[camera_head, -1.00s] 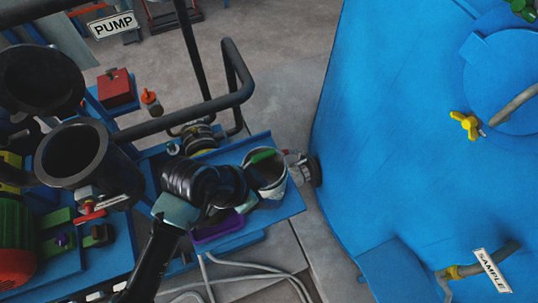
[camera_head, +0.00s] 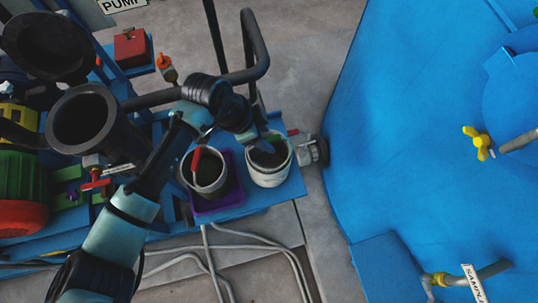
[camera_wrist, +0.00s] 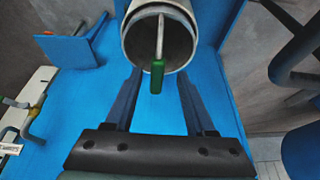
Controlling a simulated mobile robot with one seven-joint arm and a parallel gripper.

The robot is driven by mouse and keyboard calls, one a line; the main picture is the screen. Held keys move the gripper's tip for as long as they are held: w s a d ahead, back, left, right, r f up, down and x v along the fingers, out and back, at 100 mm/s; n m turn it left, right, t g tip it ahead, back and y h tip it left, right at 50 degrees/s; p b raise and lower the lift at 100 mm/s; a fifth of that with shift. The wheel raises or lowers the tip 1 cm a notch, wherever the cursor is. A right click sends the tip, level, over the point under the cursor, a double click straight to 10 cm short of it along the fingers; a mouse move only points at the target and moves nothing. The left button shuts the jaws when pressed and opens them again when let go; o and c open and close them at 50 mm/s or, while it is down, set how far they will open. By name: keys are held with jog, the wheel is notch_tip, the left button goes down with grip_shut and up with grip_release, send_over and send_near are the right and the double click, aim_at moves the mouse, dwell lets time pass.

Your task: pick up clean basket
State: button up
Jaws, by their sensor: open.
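A pale metal basket (camera_head: 269,178) stands at the right end of a blue shelf. In the wrist view the same basket (camera_wrist: 137,38) has a green handle (camera_wrist: 157,78) sticking out over its rim. My gripper (camera_wrist: 159,72) is open, with one finger on each side of the green handle; contact cannot be told. In the head view my gripper (camera_head: 262,140) is at the far rim of this basket and hides the handle. A second basket (camera_head: 209,189) with a red handle (camera_head: 196,159) stands to the left on a purple mat (camera_head: 217,209).
A black rail (camera_head: 257,50) rises behind the shelf (camera_head: 285,194). A large blue vessel (camera_head: 410,150) fills the right, with a grey valve (camera_head: 315,151) between it and the shelf. Black open cylinders (camera_head: 88,122) stand at left. Hoses (camera_head: 240,238) lie on the floor in front.

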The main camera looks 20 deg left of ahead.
aim_at(273, 143)
jog(key=x, duration=0.1)
jog(key=p+x, duration=0.1)
jog(key=x, duration=0.2)
jog(key=shift+d+p, duration=0.3)
jog(key=shift+p, duration=0.1)
jog(key=shift+f, duration=0.35)
jog(key=shift+c, duration=0.2)
grip_shut()
dwell(0.6)
